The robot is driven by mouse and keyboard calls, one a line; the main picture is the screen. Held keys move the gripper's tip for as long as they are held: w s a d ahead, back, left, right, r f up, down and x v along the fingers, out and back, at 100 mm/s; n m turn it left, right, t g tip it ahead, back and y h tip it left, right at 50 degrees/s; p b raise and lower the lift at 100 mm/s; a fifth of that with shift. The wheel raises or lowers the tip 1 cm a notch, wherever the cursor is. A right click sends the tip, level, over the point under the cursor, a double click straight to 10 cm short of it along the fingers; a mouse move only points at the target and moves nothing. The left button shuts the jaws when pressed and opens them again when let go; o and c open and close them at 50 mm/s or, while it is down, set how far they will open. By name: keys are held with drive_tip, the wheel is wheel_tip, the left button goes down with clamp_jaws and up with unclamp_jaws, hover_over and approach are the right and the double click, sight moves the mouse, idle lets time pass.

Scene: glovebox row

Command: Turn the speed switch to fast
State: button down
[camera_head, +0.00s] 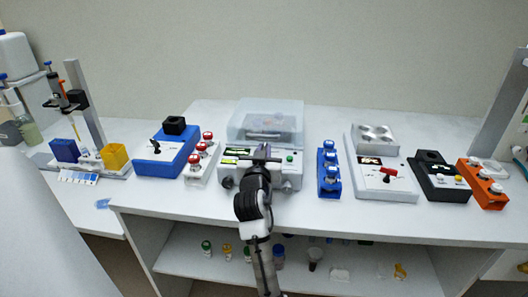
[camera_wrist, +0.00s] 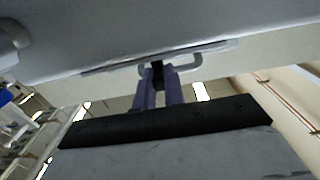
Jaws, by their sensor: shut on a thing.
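My gripper (camera_head: 262,155) reaches over the front of a white device (camera_head: 290,178) with a clear cover (camera_head: 266,106), a lit panel and a green button. In the wrist view my gripper (camera_wrist: 158,78) is shut on a pale loop-shaped handle (camera_wrist: 190,66) under a grey edge. My arm hides part of the device front. A blue box (camera_head: 155,170) to the left has a black lever switch (camera_head: 155,150). A white box (camera_head: 370,185) to the right has a red lever switch (camera_head: 388,174). I cannot read any label to tell which is the speed switch.
Red-capped vials (camera_head: 195,160) stand left of the device. A blue rack (camera_head: 328,175), a black box (camera_head: 436,183) and an orange rack (camera_head: 483,185) stand to the right. A lower shelf (camera_head: 330,279) holds several small bottles.

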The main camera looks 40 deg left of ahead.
drive_tip(key=c, duration=1.5)
unclamp_jaws()
drive_tip(key=b+v, duration=0.3)
drive_tip(key=v, duration=1.1)
drive_tip(key=shift+a, duration=0.1)
